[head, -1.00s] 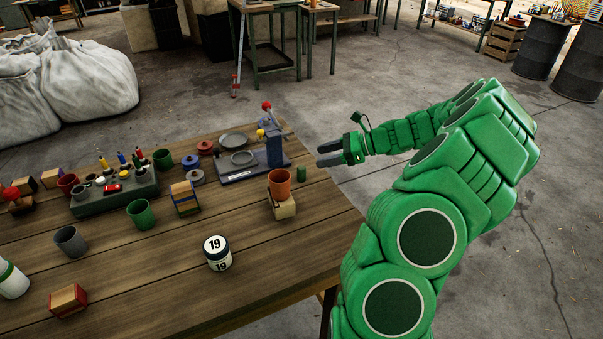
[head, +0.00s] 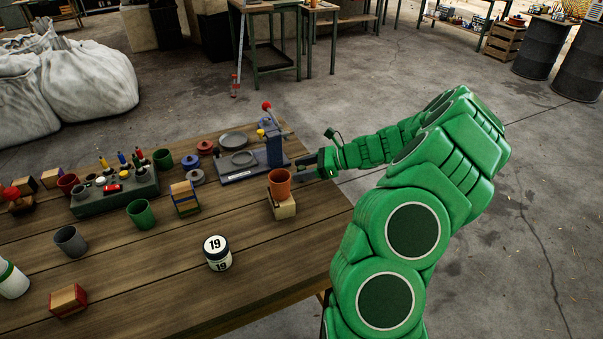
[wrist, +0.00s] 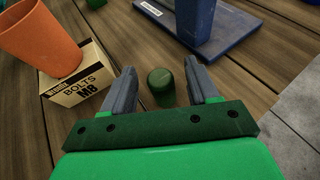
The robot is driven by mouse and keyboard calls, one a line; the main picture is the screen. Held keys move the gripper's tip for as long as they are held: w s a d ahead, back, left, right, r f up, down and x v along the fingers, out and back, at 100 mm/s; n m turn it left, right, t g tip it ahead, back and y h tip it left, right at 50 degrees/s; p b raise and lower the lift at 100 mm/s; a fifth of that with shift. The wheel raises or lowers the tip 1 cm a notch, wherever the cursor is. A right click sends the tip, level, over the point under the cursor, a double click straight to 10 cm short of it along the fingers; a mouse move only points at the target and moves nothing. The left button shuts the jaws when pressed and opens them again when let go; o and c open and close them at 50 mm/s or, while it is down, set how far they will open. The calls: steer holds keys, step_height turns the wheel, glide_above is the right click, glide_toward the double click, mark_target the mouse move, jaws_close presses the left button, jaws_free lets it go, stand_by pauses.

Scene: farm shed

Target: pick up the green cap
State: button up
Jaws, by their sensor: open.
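The green cap (wrist: 160,82) is a small dark green cylinder standing upright on the wooden table. In the wrist view it lies between the two spread grey fingers of my gripper (wrist: 161,85), apart from both. In the head view my gripper (head: 305,167) is at the table's far right edge, behind the orange cup, and hides the cap. The gripper is open and empty.
The orange cup (head: 279,184) stands on a bolts box (head: 284,209) close to the gripper's left; both show in the wrist view. A blue-grey press stand (head: 274,151) is just beyond. The jar marked 19 (head: 217,252) stands nearer the front.

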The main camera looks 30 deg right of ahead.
steer(key=shift+w+a+f, duration=0.1)
steer(key=shift+w+a, duration=0.05)
steer(key=shift+a, duration=0.05)
steer(key=c, duration=1)
steer(key=shift+c, duration=0.2)
